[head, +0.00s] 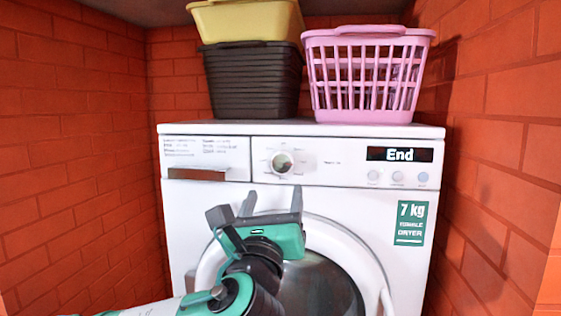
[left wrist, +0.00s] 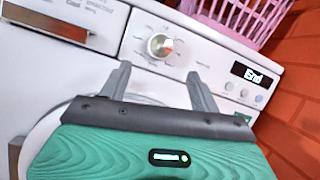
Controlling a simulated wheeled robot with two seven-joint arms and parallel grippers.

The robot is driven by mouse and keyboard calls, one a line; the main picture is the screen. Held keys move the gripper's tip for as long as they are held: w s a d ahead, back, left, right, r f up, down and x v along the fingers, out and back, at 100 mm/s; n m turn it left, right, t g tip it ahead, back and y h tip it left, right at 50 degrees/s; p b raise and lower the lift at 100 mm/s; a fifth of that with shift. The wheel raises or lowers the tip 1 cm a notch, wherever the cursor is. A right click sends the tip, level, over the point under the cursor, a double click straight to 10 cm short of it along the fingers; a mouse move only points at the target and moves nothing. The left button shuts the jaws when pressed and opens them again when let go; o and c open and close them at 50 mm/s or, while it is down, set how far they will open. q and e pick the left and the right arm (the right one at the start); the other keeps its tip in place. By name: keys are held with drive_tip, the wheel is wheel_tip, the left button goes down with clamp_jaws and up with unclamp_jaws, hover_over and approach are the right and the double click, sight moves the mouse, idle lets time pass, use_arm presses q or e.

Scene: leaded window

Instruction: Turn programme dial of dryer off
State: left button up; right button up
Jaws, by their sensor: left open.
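The white dryer (head: 200,215) stands against the back wall with its control panel facing me. Its round programme dial (head: 282,162) is silver-white with markings around it, left of the middle of the panel. The dial also shows in the left wrist view (left wrist: 159,45), above and between the fingers. The display (head: 399,155) reads "End". My left gripper (head: 271,196) is open and empty, its two grey fingers pointing up toward the panel just below the dial. The fingers appear apart from the dial. My right gripper is not in view.
A pink basket (head: 368,75) and a dark basket (head: 253,85) with a yellow one (head: 247,22) on it stand on the dryer. The drawer handle (head: 198,174) is left of the dial. Brick walls (head: 507,140) close in both sides. The round door (head: 320,285) lies below.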

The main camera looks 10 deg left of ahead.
sight(282, 168)
use_arm(q)
drive_tip(key=p+x, duration=0.3)
drive_tip(key=x, duration=0.4)
drive_tip(key=shift+w+r, duration=0.2)
drive_tip(key=shift+r, duration=0.05)
drive_tip(key=shift+w+r+p, duration=0.1)
drive_tip(key=shift+w+p, duration=0.35)
drive_tip(key=shift+w, duration=0.05)
drive_tip(key=c, duration=1)
drive_tip(key=shift+o, duration=0.2)
